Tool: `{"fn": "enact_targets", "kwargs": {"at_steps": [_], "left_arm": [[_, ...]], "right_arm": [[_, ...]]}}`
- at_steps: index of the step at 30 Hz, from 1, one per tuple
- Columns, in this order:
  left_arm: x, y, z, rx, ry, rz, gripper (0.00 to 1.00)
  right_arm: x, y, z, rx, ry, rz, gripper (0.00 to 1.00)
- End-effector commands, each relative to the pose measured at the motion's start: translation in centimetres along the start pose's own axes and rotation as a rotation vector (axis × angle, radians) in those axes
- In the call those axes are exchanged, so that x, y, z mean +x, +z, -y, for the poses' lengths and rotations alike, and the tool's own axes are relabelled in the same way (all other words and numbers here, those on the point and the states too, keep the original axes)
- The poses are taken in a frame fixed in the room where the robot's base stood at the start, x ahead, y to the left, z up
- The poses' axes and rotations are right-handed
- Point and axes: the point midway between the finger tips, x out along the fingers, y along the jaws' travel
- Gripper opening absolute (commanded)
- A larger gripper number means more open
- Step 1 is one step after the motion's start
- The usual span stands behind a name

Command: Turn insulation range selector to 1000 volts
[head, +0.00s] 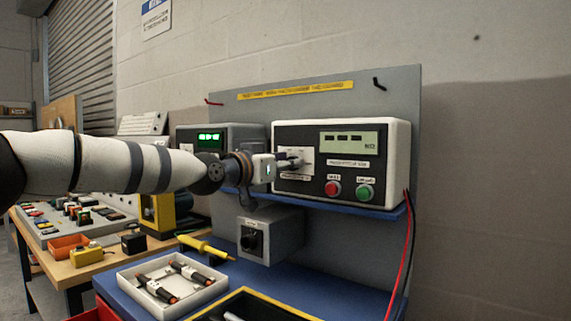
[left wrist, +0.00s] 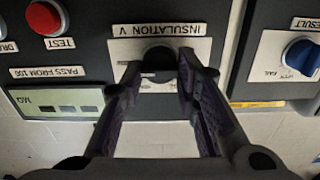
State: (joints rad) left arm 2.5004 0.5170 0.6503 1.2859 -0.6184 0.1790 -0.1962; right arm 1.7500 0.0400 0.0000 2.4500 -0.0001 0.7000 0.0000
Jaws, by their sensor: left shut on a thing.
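The insulation tester (head: 390,185) is a white-cased box with a dark front on the blue shelf. Its insulation range selector, a dark round knob (left wrist: 158,58), sits on a white plate under the label "INSULATION V" (left wrist: 160,30) in the left wrist view. My left gripper (head: 291,162) reaches the tester's front at the selector plate (head: 301,158). In the left wrist view the fingers (left wrist: 160,68) are closed around the knob, one on each side. The knob's pointer and the voltage marks are mostly hidden, so its setting cannot be read. My right gripper is not in view.
A red button (head: 332,188) and a green button (head: 365,192) sit right of the selector. A blue result knob (left wrist: 301,57) is on the neighbouring unit. A grey box (head: 272,236) with a black knob hangs below the shelf. A white tray (head: 152,308) stands on the bench.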

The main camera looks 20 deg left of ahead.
Motion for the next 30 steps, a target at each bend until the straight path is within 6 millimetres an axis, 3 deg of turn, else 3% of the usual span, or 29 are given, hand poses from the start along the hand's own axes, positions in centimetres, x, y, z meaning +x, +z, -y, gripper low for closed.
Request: {"fn": "enact_targets", "kwargs": {"at_steps": [10, 11, 13, 23, 26, 30], "left_arm": [[-0.1, -0.4, 0.0, 0.003, -0.002, -0.009, 0.01], [-0.1, -0.4, 0.0, 0.003, -0.002, -0.009, 0.35], [-0.1, -0.4, 0.0, 0.002, -0.001, -0.007, 0.49], [-0.4, -0.2, 0.0, 0.002, -0.001, -0.003, 0.49], [-2.0, -0.4, 0.0, 0.002, 0.0, -0.005, 0.49], [-5.8, -0.4, 0.0, 0.0, 0.0, -0.007, 0.49]], "right_arm": [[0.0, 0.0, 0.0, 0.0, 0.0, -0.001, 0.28], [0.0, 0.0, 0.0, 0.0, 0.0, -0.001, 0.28], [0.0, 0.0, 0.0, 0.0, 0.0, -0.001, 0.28], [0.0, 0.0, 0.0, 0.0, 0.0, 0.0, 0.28], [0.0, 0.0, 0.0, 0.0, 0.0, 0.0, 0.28], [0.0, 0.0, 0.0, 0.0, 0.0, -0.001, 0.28]]}}
